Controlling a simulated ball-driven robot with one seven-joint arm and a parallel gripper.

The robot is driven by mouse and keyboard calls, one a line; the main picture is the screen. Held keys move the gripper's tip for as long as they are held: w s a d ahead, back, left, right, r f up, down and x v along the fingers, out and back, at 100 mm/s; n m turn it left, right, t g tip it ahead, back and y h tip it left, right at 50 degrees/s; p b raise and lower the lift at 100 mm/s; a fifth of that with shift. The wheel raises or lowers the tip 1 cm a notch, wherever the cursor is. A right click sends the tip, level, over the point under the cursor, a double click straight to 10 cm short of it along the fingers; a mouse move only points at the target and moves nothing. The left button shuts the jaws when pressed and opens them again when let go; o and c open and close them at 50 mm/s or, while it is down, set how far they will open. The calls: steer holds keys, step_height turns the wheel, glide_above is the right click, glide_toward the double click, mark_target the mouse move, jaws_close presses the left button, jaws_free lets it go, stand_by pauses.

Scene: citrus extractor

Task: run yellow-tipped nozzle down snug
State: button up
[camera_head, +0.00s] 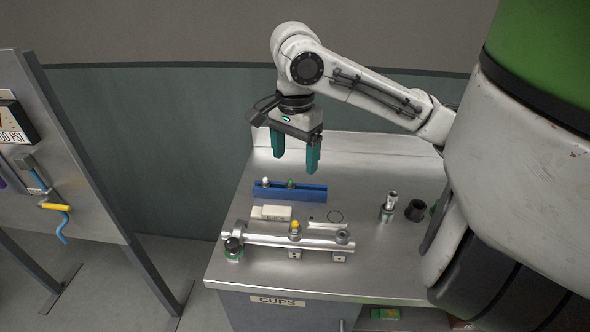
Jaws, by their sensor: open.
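The yellow-tipped nozzle (295,227) stands upright on a silver horizontal pipe (268,240) near the front of the metal bench. Whether it is seated fully in the pipe is too small to tell. My gripper (295,163) has two teal fingers pointing down. It is open and empty, above the back part of the bench. It is well above the nozzle and apart from it, farther back in the picture.
A blue rack (290,192) holds a white-tipped nozzle (266,182) and a green-tipped one (290,184).

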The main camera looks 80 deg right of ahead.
steer(key=f+n, duration=0.1)
steer(key=n, duration=0.1)
steer(key=n+b, duration=0.1)
steer(key=shift+f+n+b, duration=0.3)
steer(key=shift+f+n, duration=0.1)
steer(key=shift+c, duration=1.4)
steer(key=n+b, duration=1.2)
steer(key=n, duration=2.2)
glide_above(295, 222)
step_height(295, 222, down, 9)
steer(key=shift+f+n, duration=0.4)
steer(key=shift+f, duration=0.15)
step_height(295, 222, down, 10)
